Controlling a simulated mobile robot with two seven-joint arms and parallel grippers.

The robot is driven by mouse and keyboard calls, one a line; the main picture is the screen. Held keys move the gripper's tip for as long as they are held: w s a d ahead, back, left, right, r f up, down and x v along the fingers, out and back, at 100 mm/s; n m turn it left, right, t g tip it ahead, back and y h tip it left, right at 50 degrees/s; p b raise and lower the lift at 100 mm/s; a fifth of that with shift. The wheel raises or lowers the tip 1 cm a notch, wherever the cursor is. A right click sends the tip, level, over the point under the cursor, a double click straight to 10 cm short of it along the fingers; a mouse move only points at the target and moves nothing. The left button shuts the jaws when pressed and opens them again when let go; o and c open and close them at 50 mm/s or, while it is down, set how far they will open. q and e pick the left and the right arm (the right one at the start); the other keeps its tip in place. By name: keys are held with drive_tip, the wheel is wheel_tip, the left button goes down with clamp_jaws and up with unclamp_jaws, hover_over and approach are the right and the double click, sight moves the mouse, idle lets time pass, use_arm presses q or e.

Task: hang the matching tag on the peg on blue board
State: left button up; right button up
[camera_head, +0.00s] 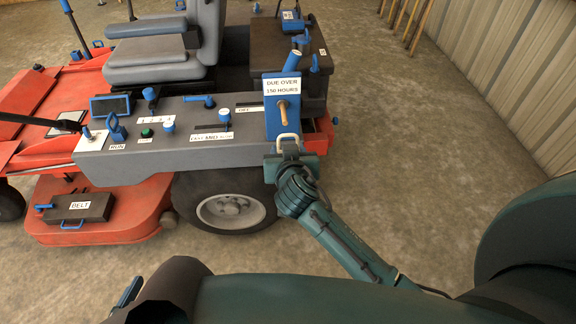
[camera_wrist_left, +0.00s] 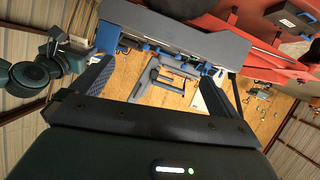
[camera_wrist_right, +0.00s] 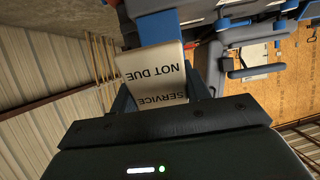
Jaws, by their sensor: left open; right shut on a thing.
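The blue board (camera_head: 270,115) stands upright at the near right corner of the mower console. Its label reads "DUE OVER 150 HOURS", and a wooden peg (camera_head: 283,113) sticks out below the label. My right gripper (camera_head: 288,148) is shut on a pale tag (camera_wrist_right: 155,78) just below and in front of the peg. In the right wrist view the tag reads "SERVICE NOT DUE", upside down. In the head view only its thin pale edge shows, and I cannot tell whether it touches the peg. My left gripper (camera_wrist_left: 155,85) is open and empty, away from the board.
The red mower's grey console (camera_head: 180,125) carries a dark display (camera_head: 110,105), knobs, switches and levers. A box marked "BELT" (camera_head: 85,208) sits on the red deck. A dark box (camera_head: 285,60) stands behind the board. Open floor (camera_head: 420,130) lies to the right, before the corrugated wall.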

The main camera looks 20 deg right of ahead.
use_arm(q)
drive_tip(key=shift+f, duration=0.1)
use_arm(e)
drive_tip(key=shift+f, duration=0.4)
use_arm(q)
drive_tip(key=shift+w, duration=0.15)
use_arm(e)
drive_tip(key=shift+w, duration=0.1)
